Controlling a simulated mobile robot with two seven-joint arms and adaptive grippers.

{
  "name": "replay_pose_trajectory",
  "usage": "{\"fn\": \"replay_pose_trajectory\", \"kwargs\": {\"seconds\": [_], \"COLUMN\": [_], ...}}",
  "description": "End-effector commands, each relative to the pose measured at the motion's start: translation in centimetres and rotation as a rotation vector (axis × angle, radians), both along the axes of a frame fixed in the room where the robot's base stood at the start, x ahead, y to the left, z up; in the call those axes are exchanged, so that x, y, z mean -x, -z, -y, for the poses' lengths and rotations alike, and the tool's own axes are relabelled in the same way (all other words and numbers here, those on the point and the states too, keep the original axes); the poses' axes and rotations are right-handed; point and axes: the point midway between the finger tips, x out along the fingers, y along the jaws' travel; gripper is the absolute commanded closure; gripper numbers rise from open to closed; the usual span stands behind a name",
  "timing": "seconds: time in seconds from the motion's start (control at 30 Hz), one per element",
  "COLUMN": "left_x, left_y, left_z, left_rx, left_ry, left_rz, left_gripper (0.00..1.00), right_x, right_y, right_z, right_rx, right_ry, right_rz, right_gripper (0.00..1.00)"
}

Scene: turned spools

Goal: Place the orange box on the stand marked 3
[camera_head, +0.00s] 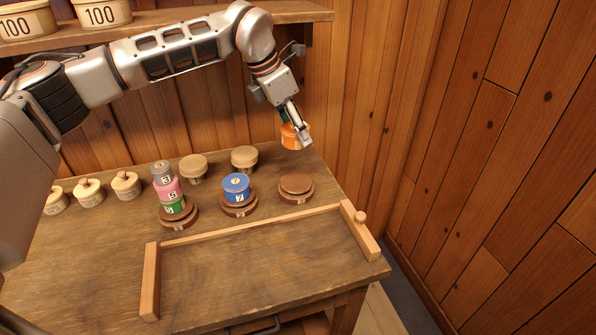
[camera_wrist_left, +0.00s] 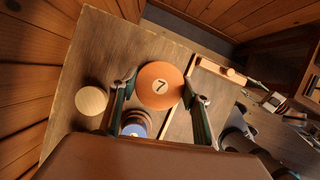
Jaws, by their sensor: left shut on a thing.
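The orange box (camera_head: 290,137) is held in the air near the back right of the table; its round lid (camera_wrist_left: 158,88) reads 7 in the left wrist view. My left gripper (camera_head: 299,136) is shut on it, with a finger on each side. A bare, round brown stand (camera_head: 296,186) is on the table below the box, nearer the front; its small label is hard to read. The middle stand (camera_head: 239,208) bears blue boxes (camera_head: 236,185). The left stand (camera_head: 178,217) bears a green, pink and grey stack (camera_head: 167,188).
Several knobbed tan pots (camera_head: 90,191) are at the left. A low wooden rail (camera_head: 151,280) frames the clear front of the table. A shelf (camera_head: 180,17) and plank walls (camera_head: 345,90) border the back and right.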

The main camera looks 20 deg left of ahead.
Motion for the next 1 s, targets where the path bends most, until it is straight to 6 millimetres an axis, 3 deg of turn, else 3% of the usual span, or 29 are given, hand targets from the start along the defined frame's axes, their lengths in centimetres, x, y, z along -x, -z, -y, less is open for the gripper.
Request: {"fn": "replay_pose_trajectory", "kwargs": {"seconds": [0.1, 0.3, 0.57, 0.8, 1.0], "left_x": [0.1, 0.1, 0.0, 0.1, 0.0], "left_y": [3.1, 6.9, 8.7, 12.0, 12.5], "left_z": [0.1, 0.1, 0.1, 0.1, 0.1], "left_rx": [0.0, 0.0, 0.0, 0.001, 0.001], "left_ry": [0.0, -0.001, 0.0, 0.0, 0.0], "left_rz": [-0.004, -0.002, 0.001, -0.002, 0.002], "left_gripper": [0.75, 0.75, 0.75, 0.75, 0.75], "right_x": [0.0, 0.0, 0.1, 0.1, 0.1], "right_y": [0.0, -0.1, 0.1, 0.1, 0.1], "right_z": [0.0, 0.0, 0.0, 0.0, 0.0], "right_rx": [-0.001, -0.001, 0.0, 0.0, 0.0], "right_ry": [0.0, 0.001, 0.0, 0.0, 0.0], "right_rz": [0.001, 0.0, -0.003, -0.004, -0.005], "right_gripper": [0.6, 0.6, 0.6, 0.6, 0.6]}}
